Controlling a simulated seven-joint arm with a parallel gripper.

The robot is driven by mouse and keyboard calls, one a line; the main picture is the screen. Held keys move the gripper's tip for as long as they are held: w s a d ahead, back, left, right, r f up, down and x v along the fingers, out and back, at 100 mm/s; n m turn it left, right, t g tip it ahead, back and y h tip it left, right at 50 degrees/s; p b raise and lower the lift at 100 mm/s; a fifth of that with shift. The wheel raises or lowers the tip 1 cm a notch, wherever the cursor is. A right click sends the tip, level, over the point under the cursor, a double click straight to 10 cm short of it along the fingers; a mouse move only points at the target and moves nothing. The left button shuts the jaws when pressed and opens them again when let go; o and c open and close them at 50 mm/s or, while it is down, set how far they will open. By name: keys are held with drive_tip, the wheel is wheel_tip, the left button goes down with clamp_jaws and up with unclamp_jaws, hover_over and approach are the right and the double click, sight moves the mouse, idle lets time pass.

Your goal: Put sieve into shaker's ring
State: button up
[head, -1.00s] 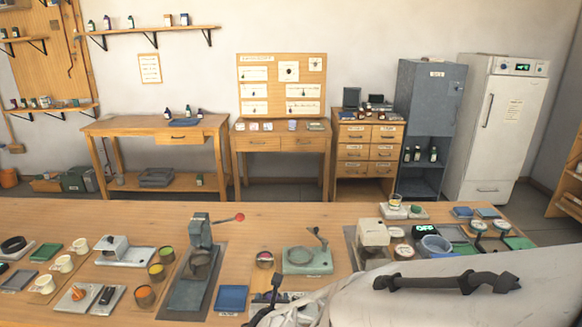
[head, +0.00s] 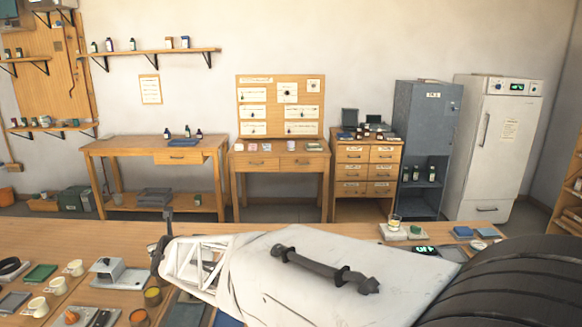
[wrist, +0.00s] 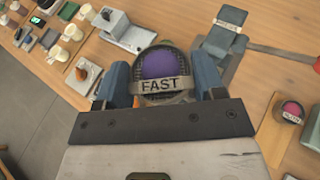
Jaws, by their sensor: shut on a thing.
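My gripper (wrist: 165,76) is shut on a round dark mesh sieve (wrist: 180,52), seen in the wrist view. The sieve has purple contents and a band reading "FAST". It sits between the two blue-grey fingers, over the bench. In the head view my arm hides much of the bench, and I cannot make out the sieve there. A dark ring on a base (head: 12,268) lies at the far left of the bench. I cannot tell for certain whether it is the shaker's ring.
A pale stand (head: 120,272) is left of my arm; it shows beyond the sieve in the wrist view (wrist: 128,36). White cups (head: 75,267) stand further left. A lever device with a red handle (wrist: 285,53) and a pink-topped labelled cup (wrist: 291,110) are at right.

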drive_tip(key=shift+n+g+y, duration=0.4)
drive_tip(key=shift+n+y, duration=0.1)
drive_tip(key=a+r, duration=0.1)
drive_tip(key=a, duration=0.1)
drive_tip(key=a+r, duration=0.2)
drive_tip(key=shift+w+r, duration=0.1)
drive_tip(key=shift+d, duration=0.15)
idle(1.0)
